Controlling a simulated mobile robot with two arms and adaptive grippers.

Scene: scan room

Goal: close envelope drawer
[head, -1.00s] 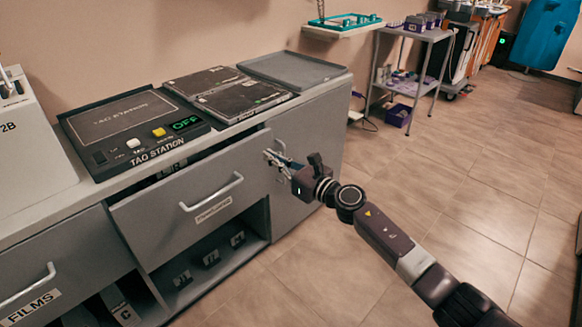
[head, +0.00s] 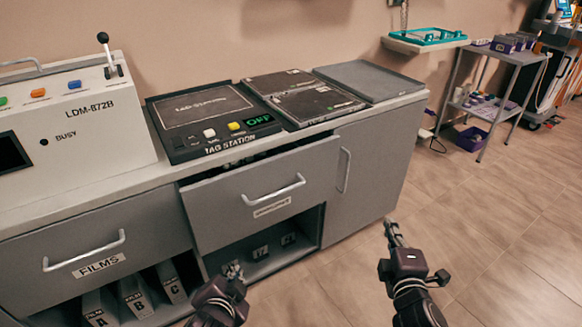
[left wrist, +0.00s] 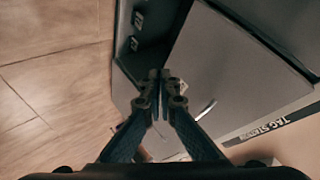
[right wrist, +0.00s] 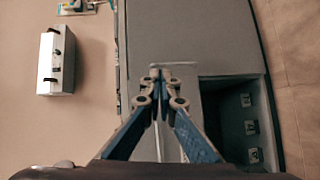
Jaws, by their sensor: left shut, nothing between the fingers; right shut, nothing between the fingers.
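The envelope drawer (head: 225,215) is the grey drawer with a silver handle (head: 273,190) and a small blurred label, below the tag station. It stands partly out: a dark gap shows above its front, with some contents inside. My left gripper (head: 233,270) is shut and empty, low in front of the open shelf under the drawer. Its closed fingertips also show in the left wrist view (left wrist: 160,78). My right gripper (head: 393,228) is shut and empty, off the right end of the cabinet and apart from the drawer. Its closed fingertips show in the right wrist view (right wrist: 160,75).
The tag station (head: 212,150) reads OFF on the counter, beside dark panels and a grey tray (head: 368,80). A films drawer (head: 150,245) is at the left, under the LDM-872B machine (head: 90,125). A grey door (head: 375,165) is at the right.

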